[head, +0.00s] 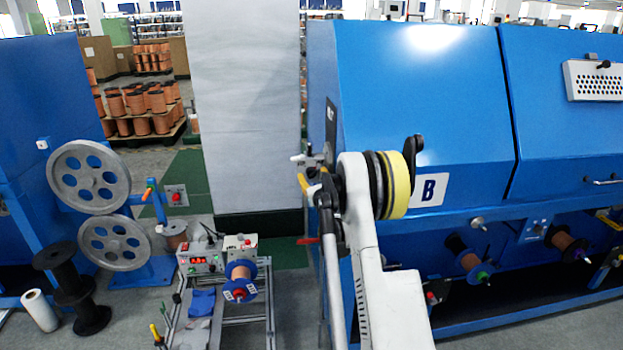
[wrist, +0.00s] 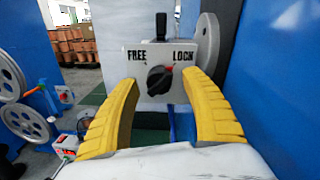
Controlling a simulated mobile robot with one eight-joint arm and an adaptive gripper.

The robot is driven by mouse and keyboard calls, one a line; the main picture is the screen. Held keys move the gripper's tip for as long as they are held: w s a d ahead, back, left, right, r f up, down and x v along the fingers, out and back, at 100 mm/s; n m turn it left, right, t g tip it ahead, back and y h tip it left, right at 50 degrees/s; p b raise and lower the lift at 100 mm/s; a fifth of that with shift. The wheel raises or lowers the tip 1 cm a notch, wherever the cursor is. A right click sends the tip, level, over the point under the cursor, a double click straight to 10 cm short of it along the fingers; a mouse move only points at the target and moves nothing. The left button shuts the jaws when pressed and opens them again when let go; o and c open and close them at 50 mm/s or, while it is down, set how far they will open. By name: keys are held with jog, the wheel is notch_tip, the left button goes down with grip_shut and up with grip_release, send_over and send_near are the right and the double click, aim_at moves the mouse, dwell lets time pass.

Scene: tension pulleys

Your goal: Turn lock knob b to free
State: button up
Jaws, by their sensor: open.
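Lock knob b (wrist: 159,80) is a round black knob with a red pointer mark on a light grey plate (wrist: 142,96) in the wrist view. The plate reads FREE at the left and LOCK at the right. The red mark points up and right, toward LOCK. My gripper (wrist: 163,77) is open, its two yellow fingers either side of the knob, with visible gaps. I cannot tell how far the tips are from the plate in depth. In the head view my gripper (head: 313,183) is partly hidden by my arm, and the knob cannot be made out.
A black-topped lever (wrist: 161,27) stands above the plate, with a grey disc (wrist: 207,43) at its right. A blue machine (head: 420,100) with a B sign (head: 429,190) stands at the right. Grey pulleys (head: 89,177) and a small spool stand (head: 205,262) are at the left.

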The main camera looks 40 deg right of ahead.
jog(key=shift+w+d, duration=0.3)
jog(key=shift+w, duration=0.35)
jog(key=c, duration=1.2)
